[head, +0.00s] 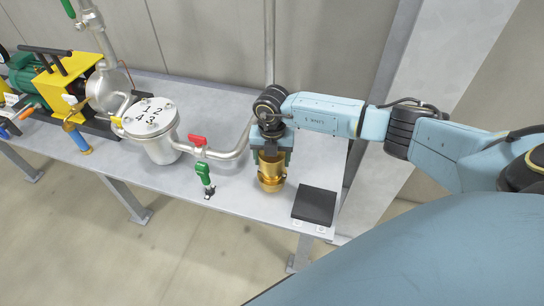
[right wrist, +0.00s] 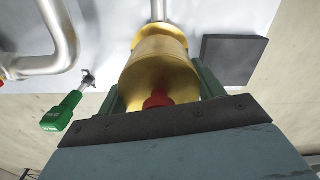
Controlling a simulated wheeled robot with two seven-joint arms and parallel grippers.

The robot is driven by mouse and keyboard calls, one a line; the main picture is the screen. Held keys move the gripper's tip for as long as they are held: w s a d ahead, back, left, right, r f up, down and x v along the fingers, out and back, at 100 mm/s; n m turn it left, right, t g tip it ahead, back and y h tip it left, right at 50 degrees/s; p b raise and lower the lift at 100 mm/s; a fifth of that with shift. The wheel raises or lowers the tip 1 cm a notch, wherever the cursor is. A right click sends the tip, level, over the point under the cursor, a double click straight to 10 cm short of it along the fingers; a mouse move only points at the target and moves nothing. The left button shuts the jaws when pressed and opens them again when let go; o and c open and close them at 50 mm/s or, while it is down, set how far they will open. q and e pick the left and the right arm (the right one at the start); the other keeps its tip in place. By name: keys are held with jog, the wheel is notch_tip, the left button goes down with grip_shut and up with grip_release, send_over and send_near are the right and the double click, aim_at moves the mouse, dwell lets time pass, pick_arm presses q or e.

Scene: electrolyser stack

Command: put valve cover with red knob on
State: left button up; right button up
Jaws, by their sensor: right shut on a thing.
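The brass valve (head: 271,183) stands upright near the right end of the bench; it also shows in the right wrist view (right wrist: 158,48). My right gripper (head: 271,157) points down over it, its fingers shut on the brass valve cover (head: 270,162) at the top. In the right wrist view the cover's red knob (right wrist: 157,100) shows between the fingers, partly hidden by the gripper body. The cover is in line with the brass below it; I cannot tell if it is fully seated. My left gripper is not in view.
A black square pad (head: 315,205) lies right of the valve at the bench corner. A yellow-framed pump (head: 64,74) is at far left.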

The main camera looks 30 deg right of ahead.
jog(key=shift+f+b, duration=1.2)
jog(key=shift+f, duration=0.55)
jog(key=o, duration=1.2)
jog(key=shift+r, duration=0.1)
notch_tip(320, 180, up, 13)
jog(key=shift+r+p, duration=0.15)
jog(key=shift+p, duration=0.25)
jog(key=shift+a, duration=0.1)
